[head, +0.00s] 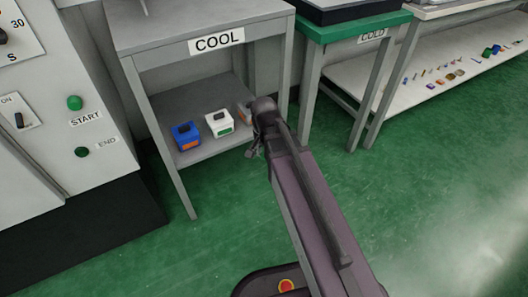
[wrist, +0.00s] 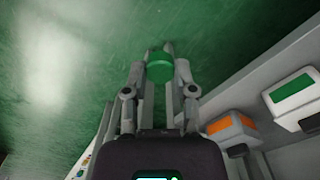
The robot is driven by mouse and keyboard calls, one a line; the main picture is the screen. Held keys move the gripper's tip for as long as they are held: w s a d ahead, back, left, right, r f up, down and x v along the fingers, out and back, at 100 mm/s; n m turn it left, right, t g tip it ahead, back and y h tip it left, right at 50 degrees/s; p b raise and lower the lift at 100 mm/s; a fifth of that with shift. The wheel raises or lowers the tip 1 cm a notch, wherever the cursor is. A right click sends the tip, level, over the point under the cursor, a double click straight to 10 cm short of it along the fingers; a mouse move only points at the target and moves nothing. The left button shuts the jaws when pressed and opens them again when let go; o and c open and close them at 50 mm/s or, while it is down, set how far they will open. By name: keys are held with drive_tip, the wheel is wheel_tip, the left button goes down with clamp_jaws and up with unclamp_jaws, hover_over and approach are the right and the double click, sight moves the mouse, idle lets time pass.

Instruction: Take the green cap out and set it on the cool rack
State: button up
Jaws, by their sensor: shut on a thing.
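My gripper (wrist: 160,72) is shut on the green cap (wrist: 160,66), a small round piece held between the fingertips in the wrist view. In the head view my gripper (head: 255,148) is beside the front right of the cool rack (head: 190,97), a grey stand with a COOL label. The cap cannot be made out in the head view. Green floor lies behind the cap in the wrist view.
The rack's lower shelf holds a blue box (head: 186,136), a white box with a green patch (head: 219,123) and a partly hidden box (head: 244,113). A green-topped COLD stand (head: 350,26) is to the right. A panel (head: 60,45) is at left.

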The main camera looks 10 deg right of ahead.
wheel_tip(320, 180, up, 6)
drive_tip(key=p, duration=0.6)
idle(0.7)
